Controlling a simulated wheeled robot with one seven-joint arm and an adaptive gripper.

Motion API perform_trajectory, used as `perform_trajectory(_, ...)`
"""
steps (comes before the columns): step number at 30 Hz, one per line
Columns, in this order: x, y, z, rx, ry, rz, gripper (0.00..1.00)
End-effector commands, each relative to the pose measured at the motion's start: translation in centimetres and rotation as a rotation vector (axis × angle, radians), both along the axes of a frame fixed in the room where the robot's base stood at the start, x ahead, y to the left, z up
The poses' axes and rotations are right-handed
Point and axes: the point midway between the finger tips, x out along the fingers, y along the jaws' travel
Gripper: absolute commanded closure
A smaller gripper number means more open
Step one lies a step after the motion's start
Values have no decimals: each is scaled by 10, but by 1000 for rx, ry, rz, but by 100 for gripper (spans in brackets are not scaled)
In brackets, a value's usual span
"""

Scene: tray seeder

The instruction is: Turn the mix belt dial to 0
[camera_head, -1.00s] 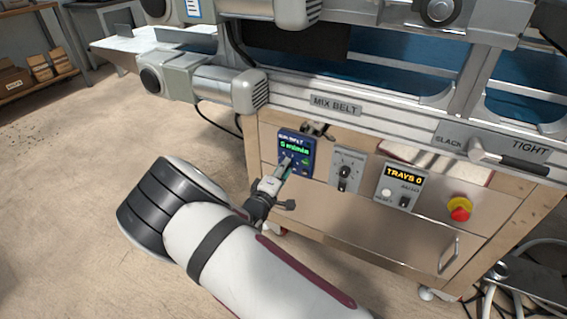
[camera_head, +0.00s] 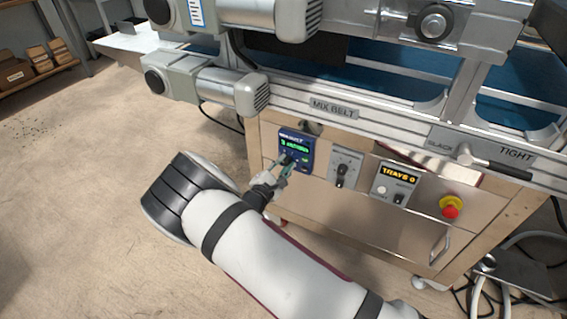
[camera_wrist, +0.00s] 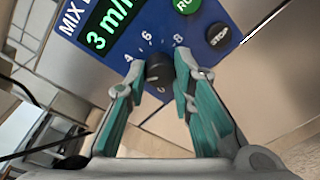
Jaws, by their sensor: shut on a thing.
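The mix belt control box (camera_head: 296,147) is a blue panel on the front of the machine cabinet. Its green display reads 3 m/min in the wrist view (camera_wrist: 108,24). Below the display is the black dial (camera_wrist: 159,72), with numbers such as 4, 6 and 8 around it. My gripper (camera_wrist: 158,66) has its two teal-padded fingers closed on either side of the dial. In the head view my gripper (camera_head: 284,170) reaches the lower part of the blue panel. The dial's pointer is hard to make out between the fingers.
A green RUN button (camera_wrist: 187,3) and a black STOP button (camera_wrist: 218,35) sit close to the right fingertip. To the right are a grey knob panel (camera_head: 345,168), a trays counter box (camera_head: 396,184) and a red emergency button (camera_head: 450,210).

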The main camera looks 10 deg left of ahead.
Motion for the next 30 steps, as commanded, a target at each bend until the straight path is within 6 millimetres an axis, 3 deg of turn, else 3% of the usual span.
perform_trajectory(30, 0, 1, -2, -906, 331, -1, 100)
